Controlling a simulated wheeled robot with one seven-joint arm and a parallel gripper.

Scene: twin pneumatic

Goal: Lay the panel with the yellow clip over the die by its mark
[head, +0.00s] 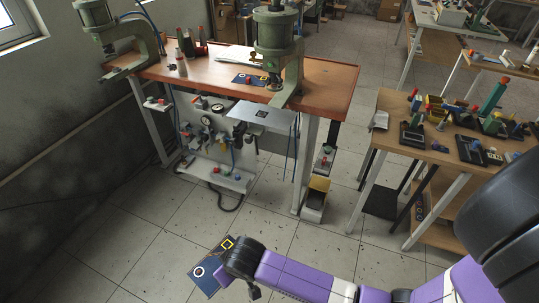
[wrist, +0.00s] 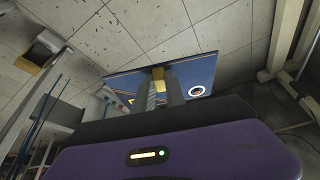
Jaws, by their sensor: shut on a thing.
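A dark blue panel (head: 205,283) hangs over the floor at the bottom of the head view, tilted. It has a yellow square outline and a white ring. My gripper (head: 232,263) is shut on the panel's edge. In the wrist view the panel (wrist: 208,71) lies across the finger ends, with a yellow piece (wrist: 158,73), perhaps the clip, at the fingertips (wrist: 160,84). Another dark blue panel (head: 242,79) lies on the bench by the middle green press (head: 274,40). A second green press (head: 97,25) stands at the left. I cannot make out the die clearly.
The orange-brown bench (head: 335,80) is well beyond my gripper. A grey plate (head: 245,109) with a dark square mark juts from its front, above hoses and gauges. A wooden table (head: 390,105) crowded with small parts stands at right. The floor (head: 150,240) between is clear.

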